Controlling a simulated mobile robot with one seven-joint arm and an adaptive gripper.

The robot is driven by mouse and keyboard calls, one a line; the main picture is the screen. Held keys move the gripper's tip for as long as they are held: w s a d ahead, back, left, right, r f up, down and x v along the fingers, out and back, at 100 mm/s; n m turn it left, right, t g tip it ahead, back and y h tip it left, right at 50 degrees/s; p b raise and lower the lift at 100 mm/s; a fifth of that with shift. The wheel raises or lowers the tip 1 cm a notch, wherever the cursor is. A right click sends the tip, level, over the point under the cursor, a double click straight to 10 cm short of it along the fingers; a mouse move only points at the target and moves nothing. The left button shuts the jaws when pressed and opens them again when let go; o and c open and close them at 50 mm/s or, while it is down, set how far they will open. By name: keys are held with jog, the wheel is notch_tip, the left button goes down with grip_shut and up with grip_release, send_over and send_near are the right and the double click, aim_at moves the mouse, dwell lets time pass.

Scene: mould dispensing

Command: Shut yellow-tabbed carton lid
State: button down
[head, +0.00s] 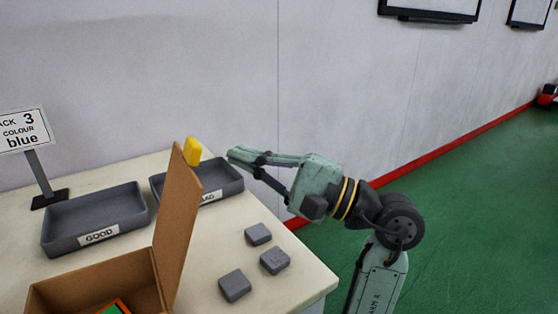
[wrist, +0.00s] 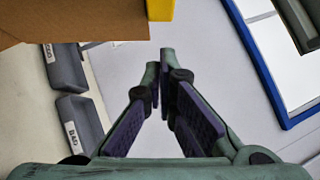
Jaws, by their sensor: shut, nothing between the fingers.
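The cardboard carton (head: 125,268) stands at the front left of the table, with its lid (head: 176,225) raised roughly upright on the right side. The yellow tab (head: 193,151) sits at the lid's top edge. My gripper (head: 232,154) is shut and empty, to the right of the tab with a gap between them. In the wrist view, the lid (wrist: 85,18) fills the upper left, the yellow tab (wrist: 160,9) shows at the top, and my closed fingertips (wrist: 160,58) are just below it. Part of the carton is cut off by the head view's edge.
Two grey trays stand at the back, one labelled GOOD (head: 95,218) and one partly hidden behind the lid (head: 220,180). Several grey blocks (head: 235,285) lie right of the carton. A sign (head: 24,130) stands at left. A green and orange item (head: 115,307) lies inside the carton.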

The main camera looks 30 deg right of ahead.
jog(key=shift+a+r+p, duration=0.3)
jog(key=shift+a+r, duration=0.05)
jog(key=shift+a, duration=0.55)
jog(key=shift+a+r+p, duration=0.25)
jog(key=shift+a+r, duration=0.1)
jog(key=shift+a, duration=0.55)
jog(key=shift+r, duration=0.1)
